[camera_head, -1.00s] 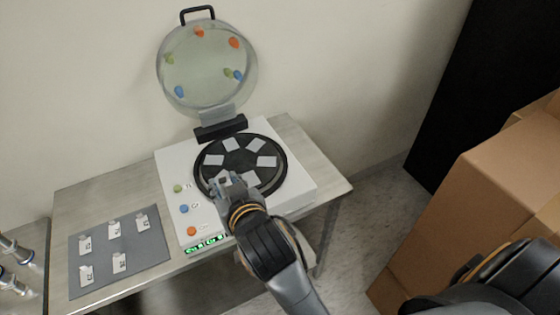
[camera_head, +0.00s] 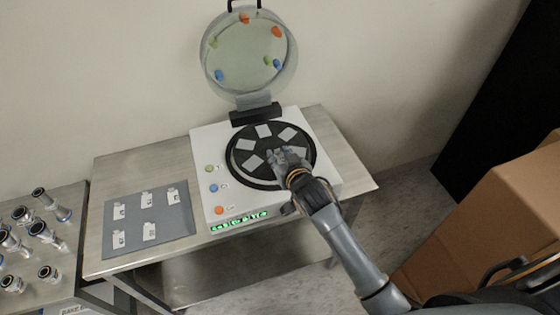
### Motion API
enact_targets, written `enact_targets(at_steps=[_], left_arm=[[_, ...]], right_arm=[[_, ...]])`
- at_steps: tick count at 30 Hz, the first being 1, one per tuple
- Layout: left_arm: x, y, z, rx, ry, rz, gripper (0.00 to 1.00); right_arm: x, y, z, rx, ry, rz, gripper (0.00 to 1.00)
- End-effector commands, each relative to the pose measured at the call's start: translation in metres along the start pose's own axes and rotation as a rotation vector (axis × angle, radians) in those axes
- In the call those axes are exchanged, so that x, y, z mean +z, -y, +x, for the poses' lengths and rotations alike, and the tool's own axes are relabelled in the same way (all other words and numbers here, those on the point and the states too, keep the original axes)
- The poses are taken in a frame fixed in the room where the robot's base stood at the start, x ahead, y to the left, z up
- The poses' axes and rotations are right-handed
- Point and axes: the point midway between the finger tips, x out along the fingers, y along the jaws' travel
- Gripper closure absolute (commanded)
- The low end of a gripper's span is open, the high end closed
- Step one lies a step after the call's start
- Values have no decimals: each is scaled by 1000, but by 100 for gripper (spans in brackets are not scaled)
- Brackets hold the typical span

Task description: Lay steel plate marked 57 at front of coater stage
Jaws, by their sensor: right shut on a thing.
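My right gripper (camera_head: 281,160) is shut over the front part of the coater's round black stage (camera_head: 242,172). The thing between its fingers is mostly hidden, and no number on it can be read. Several pale grey plates lie on the stage around the gripper: one at the back (camera_head: 263,131), one at the back right (camera_head: 287,134), one at the left (camera_head: 245,144) and one at the front left (camera_head: 252,162). The coater (camera_head: 208,140) is white, with its round clear lid (camera_head: 245,60) standing open behind the stage. My left gripper is not in view.
A grey mat (camera_head: 178,225) with several small tagged places lies on the table left of the coater. A side table at far left holds several metal fittings (camera_head: 45,232). Cardboard boxes (camera_head: 480,225) stand at the right. Bare table (camera_head: 345,165) shows right of the coater.

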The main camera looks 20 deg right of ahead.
Motion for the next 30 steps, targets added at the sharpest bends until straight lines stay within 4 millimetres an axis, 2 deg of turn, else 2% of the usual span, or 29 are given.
enact_targets(at_steps=[3,6,17,18,21,30], left_arm=[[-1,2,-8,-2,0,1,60],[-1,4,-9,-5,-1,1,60],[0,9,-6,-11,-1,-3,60],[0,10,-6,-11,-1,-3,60],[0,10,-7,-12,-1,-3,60],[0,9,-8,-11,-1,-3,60]], right_arm=[[17,0,6,0,6,-1,98],[25,1,9,0,2,-1,98],[30,1,11,-1,1,-1,98],[31,1,11,-1,1,-1,67],[30,1,11,-1,1,-1,47],[29,1,11,-1,1,-1,46]])
